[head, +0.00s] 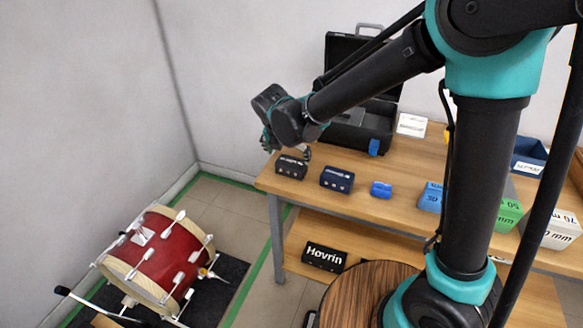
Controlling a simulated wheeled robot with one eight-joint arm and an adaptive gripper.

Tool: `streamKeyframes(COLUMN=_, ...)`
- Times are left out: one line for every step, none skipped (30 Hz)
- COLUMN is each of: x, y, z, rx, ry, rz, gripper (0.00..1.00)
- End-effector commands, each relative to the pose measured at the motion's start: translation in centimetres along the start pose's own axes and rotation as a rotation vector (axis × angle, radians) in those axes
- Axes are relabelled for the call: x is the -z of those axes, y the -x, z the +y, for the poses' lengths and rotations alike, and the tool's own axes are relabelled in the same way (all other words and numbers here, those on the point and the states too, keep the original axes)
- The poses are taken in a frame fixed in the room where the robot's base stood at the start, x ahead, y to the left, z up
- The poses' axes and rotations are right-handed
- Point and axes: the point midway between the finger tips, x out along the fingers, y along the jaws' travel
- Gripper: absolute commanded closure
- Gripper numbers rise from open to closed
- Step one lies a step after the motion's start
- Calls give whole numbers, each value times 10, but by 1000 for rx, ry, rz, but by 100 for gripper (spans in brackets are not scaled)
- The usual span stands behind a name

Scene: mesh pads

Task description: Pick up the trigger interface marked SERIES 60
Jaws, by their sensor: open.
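Small boxes stand in a row on the wooden table. The leftmost is a black box (291,169) at the table's left end. A navy box (337,180) stands to its right. Both have small marks on the front, too small to read, so I cannot tell which one, if either, is the trigger interface marked SERIES 60. My gripper (288,148) is open and appears empty, just above or behind the black box. My wrist hides part of the gripper, and I cannot tell whether a finger touches the box.
A small blue item (381,190) stands right of the navy box. An open black case (358,128) is at the back. Labelled blue (431,197) and green (508,215) boxes stand farther right. A black Hovrin box (324,256) is on the lower shelf. A red drum (160,252) stands left.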

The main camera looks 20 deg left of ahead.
Motion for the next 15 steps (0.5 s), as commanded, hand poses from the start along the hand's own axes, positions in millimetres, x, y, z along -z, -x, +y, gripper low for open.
streamKeyframes(x=0, y=-5, z=0, rx=0, ry=-1, rz=0, gripper=0)
streamKeyframes(x=0, y=-8, z=-1, rx=0, ry=-2, rz=0, gripper=0)
streamKeyframes(x=-1, y=-14, z=-2, rx=1, ry=-2, rz=0, gripper=0)
streamKeyframes(x=-1, y=-19, z=-2, rx=1, ry=-3, rz=0, gripper=0)
streamKeyframes(x=-2, y=-24, z=-3, rx=1, ry=-3, rz=0, gripper=0)
streamKeyframes(x=-2, y=-30, z=-3, rx=0, ry=-3, rz=0, gripper=0)
streamKeyframes(x=-2, y=-34, z=-3, rx=0, ry=-3, rz=0, gripper=0)
streamKeyframes(x=-2, y=-37, z=-3, rx=0, ry=-2, rz=0, gripper=0)
streamKeyframes(x=-2, y=-41, z=-3, rx=0, ry=-2, rz=0, gripper=0)
streamKeyframes(x=-2, y=-44, z=-3, rx=0, ry=-1, rz=0, gripper=0)
streamKeyframes(x=-1, y=-46, z=-3, rx=0, ry=-1, rz=0, gripper=0)
streamKeyframes(x=-1, y=-48, z=-3, rx=0, ry=-1, rz=0, gripper=0)
streamKeyframes(x=-1, y=-49, z=-3, rx=0, ry=-1, rz=0, gripper=0)
streamKeyframes(x=-1, y=-50, z=-3, rx=0, ry=-1, rz=0, gripper=0)
streamKeyframes(x=-1, y=-50, z=-3, rx=0, ry=-1, rz=0, gripper=0)
